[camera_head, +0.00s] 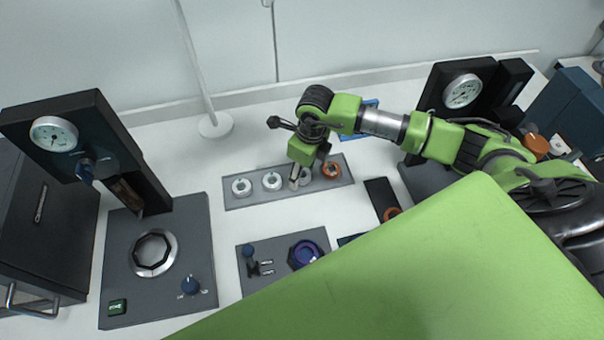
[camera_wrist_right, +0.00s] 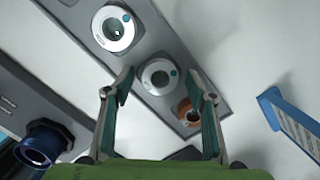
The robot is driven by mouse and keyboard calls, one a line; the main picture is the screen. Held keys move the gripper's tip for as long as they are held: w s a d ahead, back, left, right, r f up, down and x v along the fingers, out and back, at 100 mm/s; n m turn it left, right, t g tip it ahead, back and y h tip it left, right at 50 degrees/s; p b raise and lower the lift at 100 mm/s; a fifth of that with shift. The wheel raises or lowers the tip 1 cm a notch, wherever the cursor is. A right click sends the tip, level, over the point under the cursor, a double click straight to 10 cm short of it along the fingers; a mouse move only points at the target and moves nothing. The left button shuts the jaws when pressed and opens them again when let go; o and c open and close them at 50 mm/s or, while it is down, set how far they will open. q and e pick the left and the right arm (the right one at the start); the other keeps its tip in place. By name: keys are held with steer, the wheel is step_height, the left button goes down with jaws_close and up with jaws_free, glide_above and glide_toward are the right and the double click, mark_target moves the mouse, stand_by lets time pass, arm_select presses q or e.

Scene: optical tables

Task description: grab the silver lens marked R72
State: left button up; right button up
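A grey tray (camera_head: 258,200) holds a row of ring-shaped lenses. Silver-white lenses show at the left (camera_head: 241,187) and beside it (camera_head: 272,180); a third (camera_head: 306,176) is partly behind my right gripper, and a copper-coloured one (camera_head: 331,169) is at the right end. My right gripper (camera_head: 296,181) is over the tray. In the right wrist view its two fingers (camera_wrist_right: 160,80) are apart, with a silver lens (camera_wrist_right: 161,76) in line between them; whether they touch it I cannot tell. The markings are too small to read, so R72 cannot be identified. My left gripper does not show.
A grey panel (camera_head: 268,282) with a dark purple ring (camera_head: 304,253) lies in front of the tray. Black gauge stands are at the left (camera_head: 92,140) and back right (camera_head: 440,85). A blue-framed item (camera_wrist_right: 285,118) lies near the tray.

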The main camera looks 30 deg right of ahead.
steer(key=c, duration=0.9)
steer(key=shift+r, duration=0.1)
